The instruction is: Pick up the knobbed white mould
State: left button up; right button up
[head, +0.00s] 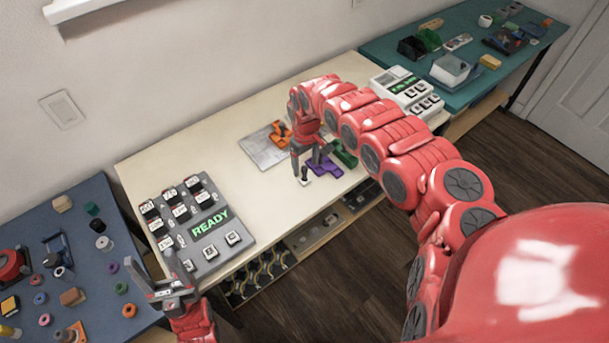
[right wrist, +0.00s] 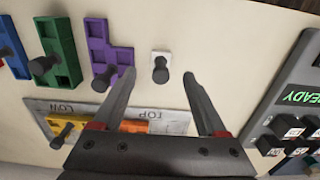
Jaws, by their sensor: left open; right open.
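The knobbed white mould (right wrist: 161,56) is a small white square with a dark upright knob. It lies on the cream table, and in the head view (head: 305,182) it sits near the front edge. My right gripper (right wrist: 159,76) is open and empty. In the right wrist view the mould's knob lies between its two fingertips, with a gap on each side; I cannot tell the height of the tips above it. In the head view the right gripper (head: 307,168) points down at the mould. My left gripper (head: 172,272) is open and empty near the panel.
A purple mould (right wrist: 99,50) stands close beside the white one, then a green mould (right wrist: 55,52) and a blue one (right wrist: 12,55). Yellow (right wrist: 70,124) and orange moulds lie on a grey plate (right wrist: 170,112). The READY panel (head: 200,225) stands left.

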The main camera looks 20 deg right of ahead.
aim_at(304, 179)
jog(key=shift+w+a+f+p, duration=0.1)
jog(key=shift+a+f+p, duration=0.1)
jog(key=shift+f, duration=1)
jog(key=shift+w+a+f+p, duration=0.1)
jog(key=shift+f+p, duration=0.1)
jog(key=shift+f, duration=0.95)
jog(key=shift+d+f, duration=0.2)
jog(key=shift+f, duration=0.35)
jog(key=shift+s, duration=0.1)
jog(key=shift+c, duration=0.2)
grip_shut()
